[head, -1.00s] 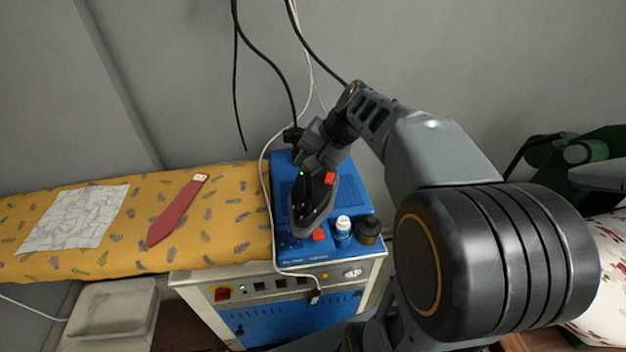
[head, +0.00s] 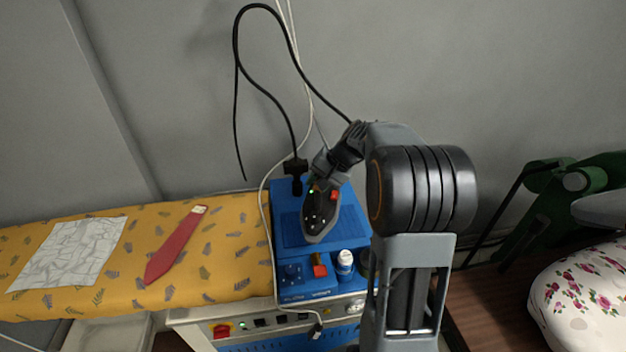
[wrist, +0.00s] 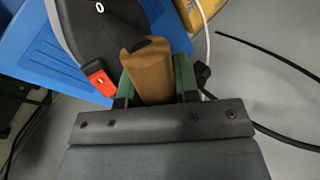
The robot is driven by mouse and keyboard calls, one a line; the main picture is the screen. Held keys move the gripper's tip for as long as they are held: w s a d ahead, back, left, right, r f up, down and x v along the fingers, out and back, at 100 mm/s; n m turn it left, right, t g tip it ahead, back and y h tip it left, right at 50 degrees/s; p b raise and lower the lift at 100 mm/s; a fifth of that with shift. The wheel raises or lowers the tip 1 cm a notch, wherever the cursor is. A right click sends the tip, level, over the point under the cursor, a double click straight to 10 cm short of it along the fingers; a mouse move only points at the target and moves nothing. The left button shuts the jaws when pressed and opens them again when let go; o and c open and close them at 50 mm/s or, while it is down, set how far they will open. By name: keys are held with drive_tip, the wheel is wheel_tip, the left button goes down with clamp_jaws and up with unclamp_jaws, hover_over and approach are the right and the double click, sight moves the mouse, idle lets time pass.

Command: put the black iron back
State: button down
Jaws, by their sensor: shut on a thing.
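The black iron (head: 318,222) is over the blue top (head: 287,232) of the steam unit, tip toward the front. It has a brown handle (wrist: 150,68) and a red button (wrist: 100,82), seen close in the wrist view. My gripper (wrist: 155,85) is shut on the brown handle, its green fingers on both sides. In the head view my gripper (head: 326,175) is at the iron's back end. I cannot tell whether the iron's sole touches the blue surface.
A yellow ironing board (head: 120,285) with a red tie (head: 176,245) and a patterned cloth (head: 70,252) is on the left. Cables hang behind. A floral padded board (head: 590,300) is at right.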

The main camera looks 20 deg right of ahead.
drive_tip(key=shift+w+d+f+p, duration=0.2)
drive_tip(key=shift+w+d+f, duration=0.45)
drive_tip(key=shift+f, duration=0.25)
drive_tip(key=shift+w+d+f+p, duration=0.15)
drive_tip(key=shift+w+d+f, duration=0.25)
drive_tip(key=shift+w+f, duration=0.4)
drive_tip(key=shift+f+p, duration=0.45)
drive_tip(key=shift+f, duration=1.1)
drive_tip(key=shift+f, duration=0.15)
drive_tip(key=c, duration=0.8)
unclamp_jaws()
drive_tip(key=shift+s+f, duration=0.15)
drive_tip(key=shift+s, duration=0.05)
drive_tip(key=shift+c, duration=0.2)
